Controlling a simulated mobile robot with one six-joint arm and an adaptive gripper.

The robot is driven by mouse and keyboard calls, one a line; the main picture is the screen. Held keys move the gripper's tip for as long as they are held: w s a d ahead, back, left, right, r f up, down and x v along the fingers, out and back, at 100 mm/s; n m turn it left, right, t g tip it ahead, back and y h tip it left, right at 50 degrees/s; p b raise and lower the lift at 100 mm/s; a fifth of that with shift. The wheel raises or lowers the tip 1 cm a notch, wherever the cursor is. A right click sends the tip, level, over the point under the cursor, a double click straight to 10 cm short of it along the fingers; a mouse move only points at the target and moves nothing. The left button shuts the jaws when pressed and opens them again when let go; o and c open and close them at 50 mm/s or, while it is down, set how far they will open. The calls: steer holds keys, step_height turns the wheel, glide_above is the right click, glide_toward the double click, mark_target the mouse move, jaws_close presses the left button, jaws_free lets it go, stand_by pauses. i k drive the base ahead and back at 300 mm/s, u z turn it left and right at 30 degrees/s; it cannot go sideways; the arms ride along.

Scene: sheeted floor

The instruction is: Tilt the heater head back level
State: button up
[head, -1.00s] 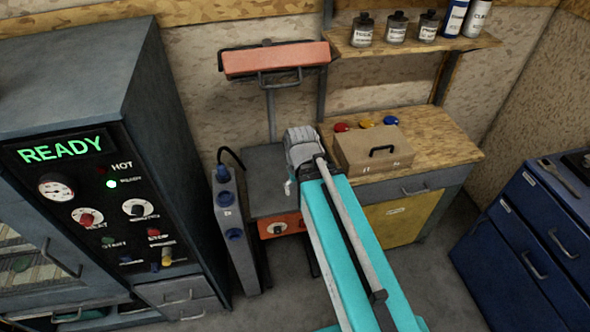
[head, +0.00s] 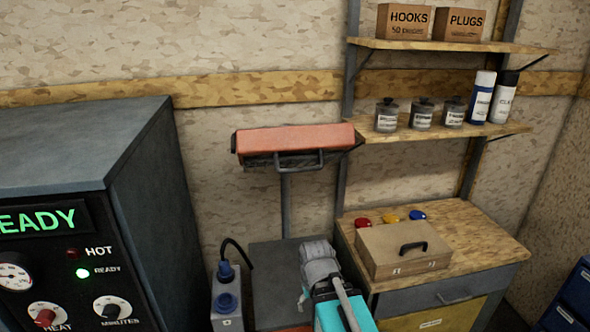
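The heater head (head: 293,141) is a long orange-red bar with dark ends, on a grey post above a grey cart top (head: 268,262). A grey bar handle (head: 287,162) sticks out from its front, with a dark strip below the orange cover. Its exact tilt is hard to judge from this view. My teal arm with a grey joint shows at the bottom centre, below and in front of the head. My gripper's fingers do not show, and no contact with the head is visible.
A dark oven cabinet (head: 75,145) stands left. A wall shelf (head: 440,133) with jars and bottles is close to the head's right end. A wooden box (head: 402,250) sits on the workbench (head: 487,238) at right. A grey unit (head: 227,300) with blue knobs stands left of the cart.

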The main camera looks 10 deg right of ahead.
mark_target(277, 146)
steer(key=z, duration=0.05)
steer(key=k, duration=1.25)
steer(key=u, duration=0.1)
steer(key=i, duration=0.85)
steer(key=z, duration=0.05)
